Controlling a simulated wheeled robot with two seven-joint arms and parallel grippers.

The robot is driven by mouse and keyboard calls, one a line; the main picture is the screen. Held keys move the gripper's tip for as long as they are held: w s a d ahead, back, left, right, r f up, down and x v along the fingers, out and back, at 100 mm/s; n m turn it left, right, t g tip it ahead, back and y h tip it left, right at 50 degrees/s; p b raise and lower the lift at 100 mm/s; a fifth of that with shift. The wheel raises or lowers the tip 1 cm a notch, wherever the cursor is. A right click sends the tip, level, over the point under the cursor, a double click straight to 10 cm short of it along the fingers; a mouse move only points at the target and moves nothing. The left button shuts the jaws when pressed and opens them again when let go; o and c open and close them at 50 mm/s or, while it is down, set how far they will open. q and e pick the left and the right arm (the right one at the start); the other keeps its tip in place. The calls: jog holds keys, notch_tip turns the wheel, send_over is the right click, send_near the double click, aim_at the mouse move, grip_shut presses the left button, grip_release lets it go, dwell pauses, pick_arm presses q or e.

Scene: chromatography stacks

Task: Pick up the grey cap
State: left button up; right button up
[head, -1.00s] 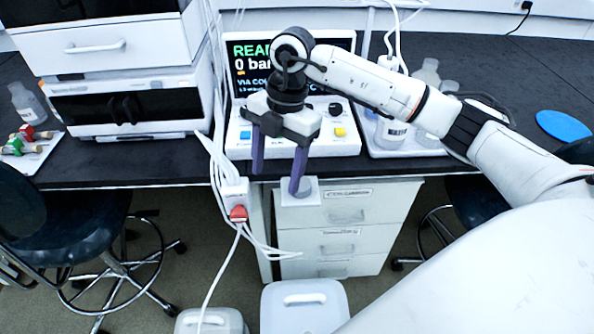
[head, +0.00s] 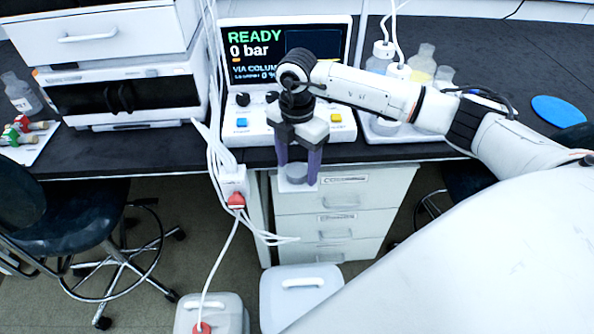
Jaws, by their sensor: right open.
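The grey cap (head: 297,171) sits on a small white ledge (head: 297,187) at the front edge of the bench, above the drawers. My right gripper (head: 298,168) points down over it with its two purple fingers apart. In the picture the cap shows between the fingertips, one on its left and one on its right. I cannot tell whether either finger touches it. The cap's upper part is partly hidden by the gripper. My left gripper is not in view.
A control unit with a screen reading READY (head: 283,60) stands just behind the gripper. Bottles (head: 424,62) in a tray stand to the right. A drawer cabinet (head: 343,215) is below.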

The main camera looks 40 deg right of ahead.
jog(key=shift+f, duration=0.1)
jog(key=shift+c, duration=0.2)
jog(key=c, duration=1.1)
jog(key=shift+o, duration=0.2)
